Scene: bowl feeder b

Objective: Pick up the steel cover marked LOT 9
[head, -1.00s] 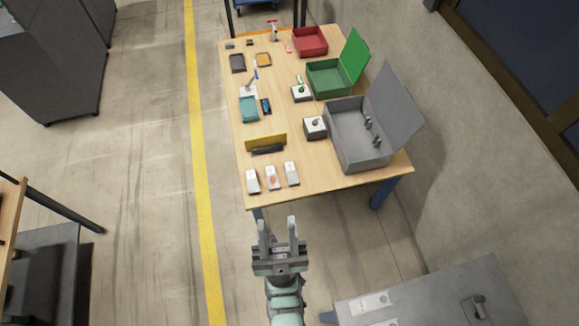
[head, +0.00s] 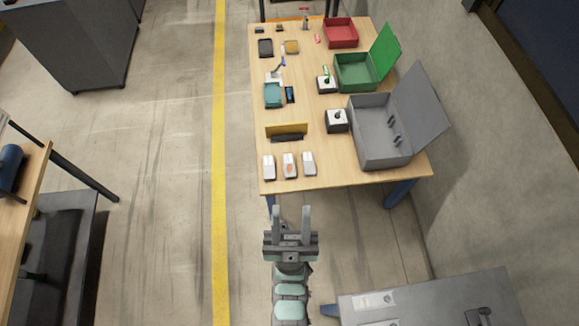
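Three small pale grey-white blocks stand in a row at the table's near left: a left one (head: 268,167), a middle one with an orange mark (head: 289,166) and a right one (head: 308,163). No lettering is readable, so I cannot tell whether any of them is the steel cover marked LOT 9. My gripper (head: 291,214) is open and empty, its two fingers apart and pointing toward the table. In the picture it is just below the table's near edge, beneath the row of blocks.
The wooden table (head: 345,180) also holds a grey open box (head: 378,158), a green open box (head: 356,85), a red tray (head: 341,33), a yellow upright plate (head: 287,130) and a teal tray (head: 273,95). A grey cabinet (head: 430,295) stands at lower right. Floor left of the table is clear.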

